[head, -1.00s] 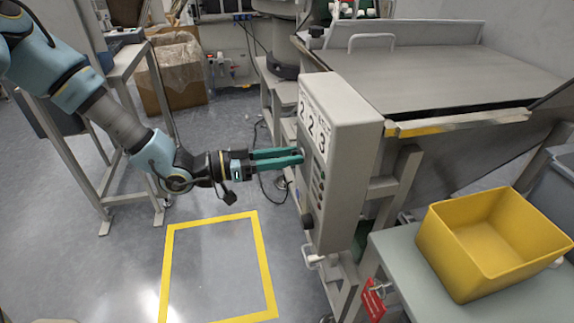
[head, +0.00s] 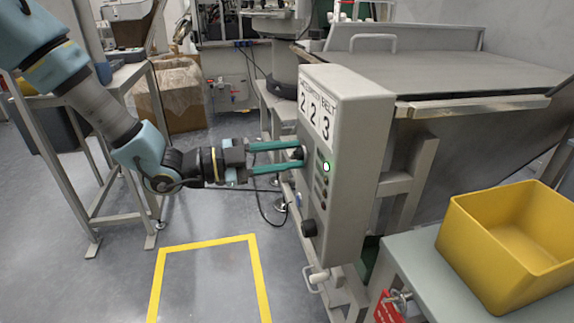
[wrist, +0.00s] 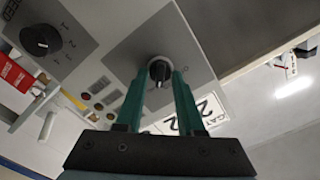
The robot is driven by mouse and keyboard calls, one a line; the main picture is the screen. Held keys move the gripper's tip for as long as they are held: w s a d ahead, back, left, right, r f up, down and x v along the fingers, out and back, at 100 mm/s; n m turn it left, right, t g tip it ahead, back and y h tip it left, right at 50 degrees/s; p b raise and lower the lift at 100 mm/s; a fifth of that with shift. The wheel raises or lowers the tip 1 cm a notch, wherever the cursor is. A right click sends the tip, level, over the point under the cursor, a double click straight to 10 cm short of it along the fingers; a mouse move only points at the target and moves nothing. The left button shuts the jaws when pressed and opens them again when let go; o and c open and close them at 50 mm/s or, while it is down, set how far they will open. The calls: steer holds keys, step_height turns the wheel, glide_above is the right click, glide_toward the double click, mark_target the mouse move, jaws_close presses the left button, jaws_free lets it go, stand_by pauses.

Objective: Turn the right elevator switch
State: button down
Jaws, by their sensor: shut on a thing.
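A grey control box (head: 349,180) labelled "2 2 3" stands in the middle of the head view, with its panel facing left. The switch is a small black rotary knob (wrist: 159,68) high on the panel. It also shows in the head view (head: 298,153), partly covered by the fingers. My gripper (wrist: 159,80) has one green finger on each side of the knob and is shut on it. In the head view my gripper (head: 299,156) reaches the panel from the left. A green light (head: 326,167) beside the switch is lit.
A larger black knob (wrist: 40,40) sits lower on the panel, near several small buttons. A yellow bin (head: 510,245) stands on a table at the right. A sloped metal chute (head: 450,75) lies behind the box. The floor inside the yellow tape (head: 256,270) is clear.

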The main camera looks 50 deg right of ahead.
steer(key=shift+m+b, duration=0.35)
steer(key=shift+m, duration=0.25)
steer(key=c, duration=0.5)
jaws_free()
steer(key=shift+c, duration=0.2)
steer(key=v, duration=1.1)
steer(key=shift+s, duration=0.1)
